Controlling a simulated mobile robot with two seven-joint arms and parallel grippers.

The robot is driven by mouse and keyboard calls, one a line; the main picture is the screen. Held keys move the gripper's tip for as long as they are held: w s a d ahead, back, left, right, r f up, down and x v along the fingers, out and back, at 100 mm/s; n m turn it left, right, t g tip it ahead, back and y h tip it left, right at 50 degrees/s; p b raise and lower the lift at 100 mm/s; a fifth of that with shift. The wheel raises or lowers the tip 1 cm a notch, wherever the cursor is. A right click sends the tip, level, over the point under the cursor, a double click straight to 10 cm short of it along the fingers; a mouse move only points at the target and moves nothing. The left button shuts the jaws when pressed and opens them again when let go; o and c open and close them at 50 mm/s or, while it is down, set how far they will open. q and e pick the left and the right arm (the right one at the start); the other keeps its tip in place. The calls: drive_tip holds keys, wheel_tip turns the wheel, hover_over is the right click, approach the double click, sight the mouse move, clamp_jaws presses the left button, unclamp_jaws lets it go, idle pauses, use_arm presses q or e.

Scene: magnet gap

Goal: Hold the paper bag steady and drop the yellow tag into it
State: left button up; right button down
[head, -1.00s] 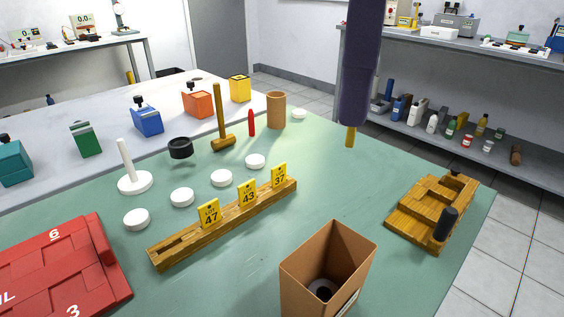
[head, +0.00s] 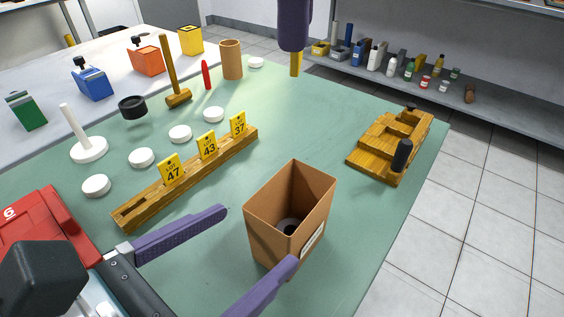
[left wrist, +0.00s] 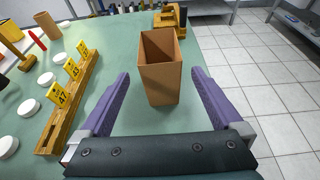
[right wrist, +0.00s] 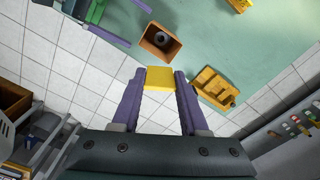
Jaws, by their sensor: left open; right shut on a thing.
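The brown paper bag (head: 262,228) stands upright and open-topped on the green table. A grey ring-like thing shows inside it. My left gripper (head: 257,237) is open in front of the bag. In the left wrist view the bag (left wrist: 158,84) appears between the spread purple fingers (left wrist: 160,76), with gaps at both sides. My right gripper (right wrist: 160,80) is shut on the yellow tag (right wrist: 160,74). In the head view this tag (head: 296,66) hangs below the right gripper's purple finger, high up and beyond the bag.
A wooden rack (head: 140,207) holding yellow tags 47, 43 and 37 lies left of the bag. A wooden fixture (head: 375,160) with a black handle stands right. White discs, a mallet (head: 172,80) and a red case (head: 40,230) are to the left. Table around the bag is clear.

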use_arm(q)
approach(311, 194)
drive_tip(key=x, duration=0.5)
drive_tip(key=shift+w+d+f, duration=0.1)
drive_tip(key=shift+w, duration=0.05)
drive_tip(key=shift+c, duration=0.2)
drive_tip(key=c, duration=1.1)
use_arm(e)
wheel_tip(311, 194, down, 11)
drive_tip(key=d, duration=0.1)
drive_tip(key=shift+d, duration=0.35)
drive_tip(key=shift+c, duration=1.8)
unclamp_jaws()
